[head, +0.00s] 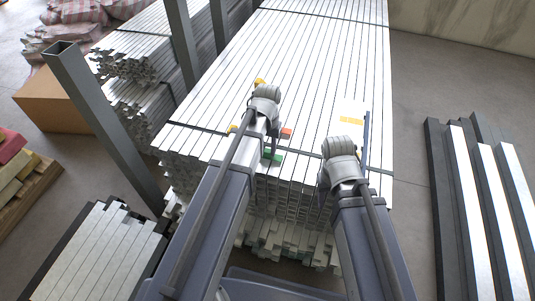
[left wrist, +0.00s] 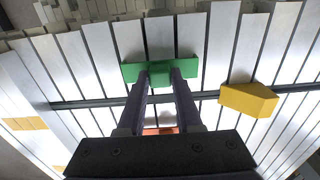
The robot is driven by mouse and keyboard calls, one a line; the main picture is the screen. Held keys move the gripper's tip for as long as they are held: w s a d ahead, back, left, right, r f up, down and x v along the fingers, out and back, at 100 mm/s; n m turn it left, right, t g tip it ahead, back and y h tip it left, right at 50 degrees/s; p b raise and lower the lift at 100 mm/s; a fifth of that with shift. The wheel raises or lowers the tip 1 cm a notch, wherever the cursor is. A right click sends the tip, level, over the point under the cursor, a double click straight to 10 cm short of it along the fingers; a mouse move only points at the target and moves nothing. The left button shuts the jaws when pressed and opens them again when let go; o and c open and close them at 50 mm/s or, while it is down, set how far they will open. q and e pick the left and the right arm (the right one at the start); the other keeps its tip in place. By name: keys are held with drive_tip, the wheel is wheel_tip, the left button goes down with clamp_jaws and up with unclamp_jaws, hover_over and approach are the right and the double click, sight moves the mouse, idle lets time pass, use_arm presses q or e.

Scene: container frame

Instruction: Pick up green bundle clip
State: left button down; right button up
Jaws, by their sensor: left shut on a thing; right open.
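The green bundle clip (left wrist: 160,68) lies across the front part of the metal bar stack, at the near edge in the head view (head: 273,155). My left gripper (left wrist: 158,77) is shut on the clip's narrow middle part, with one dark finger on each side. In the head view the left wrist and arm hide much of this gripper (head: 268,148). The clip appears to be still at the bars' ends; I cannot tell whether it is clear of them. My right gripper (head: 363,148) is over the stack's right side, open, mostly hidden behind its wrist.
A red-orange clip (head: 286,133) and a yellow clip (left wrist: 249,99) sit near the green one. A dark strap (left wrist: 90,103) crosses the bars. A grey post (head: 105,125) leans at the left. Dark and pale beams (head: 470,190) lie on the floor at right.

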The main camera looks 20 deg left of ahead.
sight(268, 151)
use_arm(q)
wheel_tip(268, 151, up, 10)
drive_tip(key=p, duration=1)
drive_tip(key=shift+d, duration=0.1)
